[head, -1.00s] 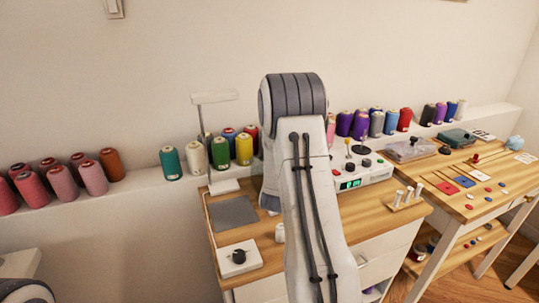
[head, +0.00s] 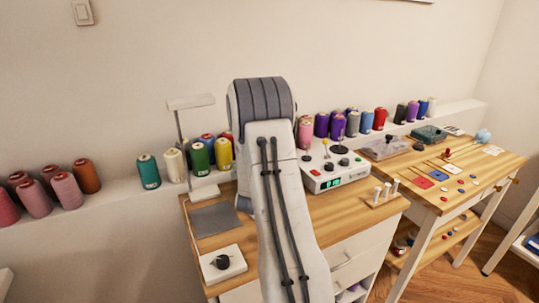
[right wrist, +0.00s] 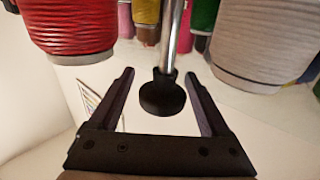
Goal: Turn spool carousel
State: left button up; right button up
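In the right wrist view my right gripper (right wrist: 159,74) is open. Its two dark fingers stand on either side of a metal rod (right wrist: 171,38) that ends in a round black knob (right wrist: 162,96); I see gaps on both sides. Thread spools surround the rod: a large red spool (right wrist: 67,25) at upper left, a pale grey spool (right wrist: 268,38) at upper right and several coloured ones between. I cannot tell whether these sit on the carousel. In the head view my arm hides the right gripper and the middle of the desk. My left gripper is not in view.
A wooden desk (head: 208,243) holds a control box (head: 332,172) with knobs, a dark grey pad (head: 214,218), a black dial on a white block (head: 223,263) and white pegs (head: 385,192). Several thread cones (head: 66,190) line the wall ledge. A second table (head: 470,170) stands at right.

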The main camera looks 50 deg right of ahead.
jog(key=v, duration=0.7)
jog(key=shift+a+b, duration=0.25)
jog(key=shift+b, duration=0.2)
jog(key=shift+s, duration=0.1)
